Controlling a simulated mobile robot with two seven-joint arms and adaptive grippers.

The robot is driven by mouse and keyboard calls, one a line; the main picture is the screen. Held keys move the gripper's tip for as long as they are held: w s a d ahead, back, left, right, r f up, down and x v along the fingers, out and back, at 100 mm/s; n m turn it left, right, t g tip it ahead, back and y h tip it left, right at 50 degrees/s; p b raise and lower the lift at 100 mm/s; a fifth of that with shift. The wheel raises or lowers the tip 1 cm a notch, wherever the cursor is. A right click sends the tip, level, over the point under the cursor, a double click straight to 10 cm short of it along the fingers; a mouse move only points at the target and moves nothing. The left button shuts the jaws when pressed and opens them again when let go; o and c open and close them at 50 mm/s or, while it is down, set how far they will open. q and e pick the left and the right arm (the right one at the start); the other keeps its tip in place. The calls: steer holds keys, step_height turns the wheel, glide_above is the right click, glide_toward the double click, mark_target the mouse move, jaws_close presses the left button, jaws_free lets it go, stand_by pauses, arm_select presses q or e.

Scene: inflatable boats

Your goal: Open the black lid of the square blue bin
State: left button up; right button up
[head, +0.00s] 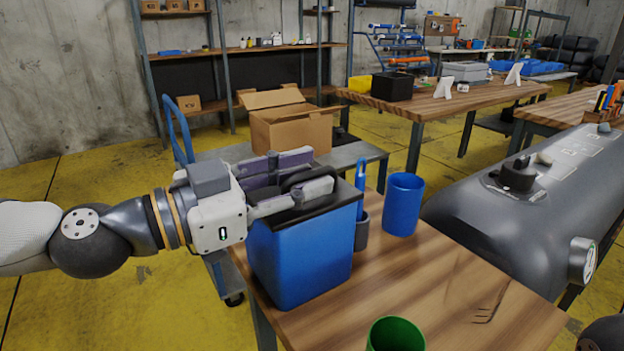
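The square blue bin (303,258) stands upright on the wooden table. Its black lid (335,200) lies across the top and looks closed. A dark arched handle (306,174) shows above the lid, partly hidden by my gripper. My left gripper (312,170) reaches in from the left, just above the lid. Its two fingers are spread, one on the far side of the handle and one on the near side. I cannot tell whether either finger touches the handle. My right gripper is not in view.
A blue cup (402,204), a grey holder (361,232) with a blue item and a green cup (396,335) share the wooden table (440,290). A large grey inflatable (530,205) lies to the right. A cardboard box (290,126) sits on a cart behind the bin.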

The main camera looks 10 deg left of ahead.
arm_select(q)
steer(key=shift+w+d, duration=0.45)
steer(key=shift+d, duration=0.05)
jaws_close()
steer(key=shift+r, duration=0.15)
